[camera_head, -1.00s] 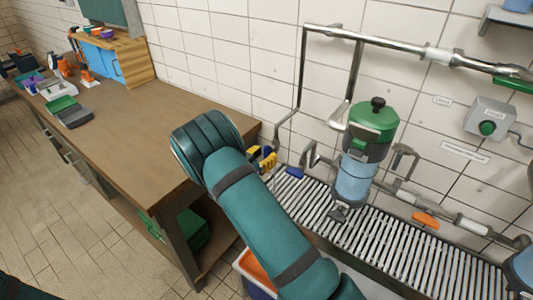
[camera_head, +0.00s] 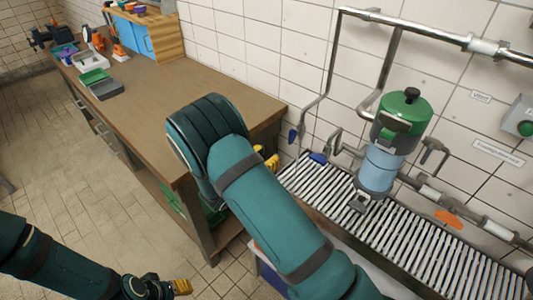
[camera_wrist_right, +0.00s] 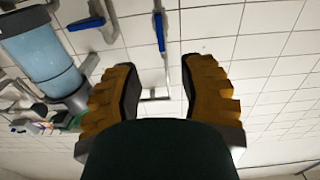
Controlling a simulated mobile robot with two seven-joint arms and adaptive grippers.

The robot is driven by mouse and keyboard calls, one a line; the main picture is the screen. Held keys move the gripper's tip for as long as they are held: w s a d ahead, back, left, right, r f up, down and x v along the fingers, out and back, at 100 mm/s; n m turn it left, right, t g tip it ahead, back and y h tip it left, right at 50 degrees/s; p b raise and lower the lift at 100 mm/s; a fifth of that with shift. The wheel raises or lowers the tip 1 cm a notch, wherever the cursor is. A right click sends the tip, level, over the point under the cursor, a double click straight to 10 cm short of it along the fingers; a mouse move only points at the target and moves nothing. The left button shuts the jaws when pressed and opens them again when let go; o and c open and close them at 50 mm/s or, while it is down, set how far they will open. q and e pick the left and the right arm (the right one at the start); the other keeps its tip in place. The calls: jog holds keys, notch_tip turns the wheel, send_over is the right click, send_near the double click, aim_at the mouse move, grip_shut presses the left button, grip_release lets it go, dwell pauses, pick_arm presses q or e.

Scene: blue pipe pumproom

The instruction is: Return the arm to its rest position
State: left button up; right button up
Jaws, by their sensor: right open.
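My right arm comes in from the bottom middle of the head view, its large teal joint over the bench's near end. Its gripper (camera_head: 267,159) is mostly hidden behind the arm, with only yellow finger pads showing beside the bench corner. In the right wrist view the right gripper (camera_wrist_right: 164,75) is open, with two yellow-backed fingers apart and nothing between them. My left gripper (camera_head: 172,287) is low at the bottom left, above the floor. A yellow finger pad shows there, but its opening cannot be made out.
The wooden workbench (camera_head: 150,88) is close to the right arm. A green-topped blue pump filter (camera_head: 383,165) stands over the slatted grating (camera_head: 450,246), with pipes (camera_head: 450,35) on the tiled wall. A blue-handled valve (camera_head: 293,135) hangs near the right gripper. Open floor lies left.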

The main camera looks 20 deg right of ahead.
jog(key=s+a+f+n+y, duration=0.2)
jog(key=f+n+y, duration=0.1)
jog(key=f+y, duration=0.3)
jog(key=s+a+f+n+y, duration=0.1)
jog(key=s+f+n+y, duration=0.2)
jog(key=f, duration=0.5)
jog(key=s+a+f+n+g+y, duration=0.3)
jog(key=s+a+n+g+y, duration=0.2)
jog(key=s+a+y, duration=0.6)
jog(key=s+a, duration=0.2)
jog(key=s, duration=0.3)
jog(key=shift+s, duration=0.25)
jog(key=shift+o, duration=0.5)
jog(key=shift+w+a, duration=0.1)
